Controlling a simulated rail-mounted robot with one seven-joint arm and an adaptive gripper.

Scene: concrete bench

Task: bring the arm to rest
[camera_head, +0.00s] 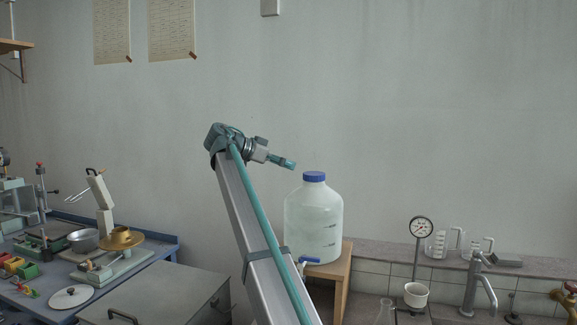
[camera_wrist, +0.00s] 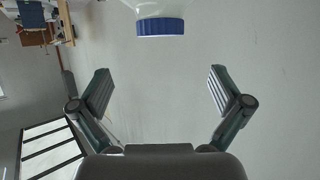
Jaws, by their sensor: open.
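My gripper (camera_head: 286,163) is in the air above and to the left of the large water jug in the head view. In the wrist view my gripper (camera_wrist: 160,82) has its two fingers spread wide, with nothing between them. The jug (camera_head: 314,222) is translucent with a blue cap (camera_head: 314,176) and stands upright, apart from the gripper. Its blue cap (camera_wrist: 161,27) shows upside down at the top of the wrist view, beyond the fingertips. My arm reaches up from the bottom of the head view.
A wooden stand (camera_head: 343,285) holds the jug. A blue workbench (camera_head: 165,243) with several tools and bowls is at the left. A grey cabinet (camera_head: 165,290) stands in front. A sink tap (camera_head: 480,285), gauge (camera_head: 421,228) and glassware are at the right. The air by the wall is clear.

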